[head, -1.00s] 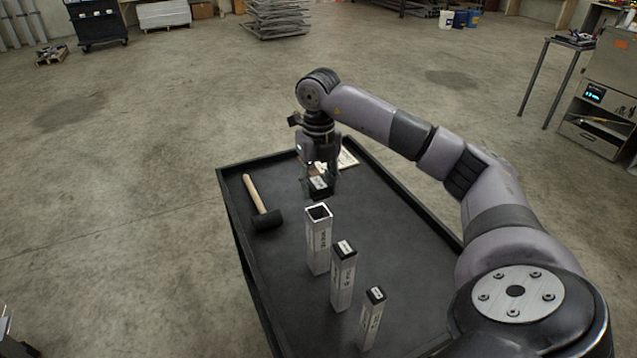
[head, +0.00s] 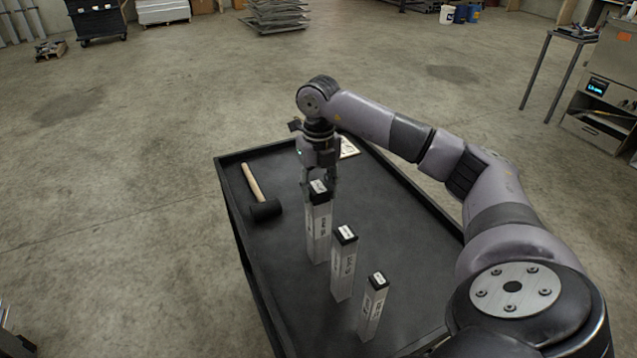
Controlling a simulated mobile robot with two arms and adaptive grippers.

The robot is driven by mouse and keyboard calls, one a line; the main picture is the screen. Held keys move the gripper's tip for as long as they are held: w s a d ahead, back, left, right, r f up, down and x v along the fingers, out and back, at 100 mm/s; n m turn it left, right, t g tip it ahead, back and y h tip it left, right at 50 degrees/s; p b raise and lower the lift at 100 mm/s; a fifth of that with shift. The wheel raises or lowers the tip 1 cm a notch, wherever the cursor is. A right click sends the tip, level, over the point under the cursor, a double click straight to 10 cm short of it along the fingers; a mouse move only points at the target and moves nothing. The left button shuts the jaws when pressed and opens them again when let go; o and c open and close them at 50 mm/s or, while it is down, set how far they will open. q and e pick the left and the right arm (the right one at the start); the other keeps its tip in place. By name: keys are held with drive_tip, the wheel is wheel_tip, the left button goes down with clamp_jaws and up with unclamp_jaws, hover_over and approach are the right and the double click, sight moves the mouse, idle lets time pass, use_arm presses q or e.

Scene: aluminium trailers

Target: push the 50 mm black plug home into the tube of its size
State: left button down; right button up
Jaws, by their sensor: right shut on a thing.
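The widest square aluminium tube (head: 318,236) stands upright on the black cart top, at the back of a row of three. The black plug (head: 319,188) with a white label sits at this tube's mouth, its black top showing above the metal. How deep it is in the tube I cannot tell. My right gripper (head: 318,183) comes down from behind and above and is shut on the plug; its fingertips are partly hidden behind the plug and the tube top. My left gripper is not in view.
Two narrower tubes, a middle one (head: 344,268) and a small one (head: 373,310), stand nearer, both with black labelled tops. A mallet (head: 261,195) lies at the cart's left side. A light card (head: 348,147) lies at the far edge. The black cart (head: 412,262) has a raised rim.

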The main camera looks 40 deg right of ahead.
drive_tip(key=shift+f, duration=0.35)
drive_tip(key=shift+s, duration=0.1)
drive_tip(key=o, duration=1.2)
drive_tip(key=shift+f, duration=0.15)
drive_tip(key=shift+r, duration=0.2)
wheel_tip(320, 180, up, 12)
drive_tip(key=shift+f, duration=0.1)
drive_tip(key=shift+f, duration=0.1)
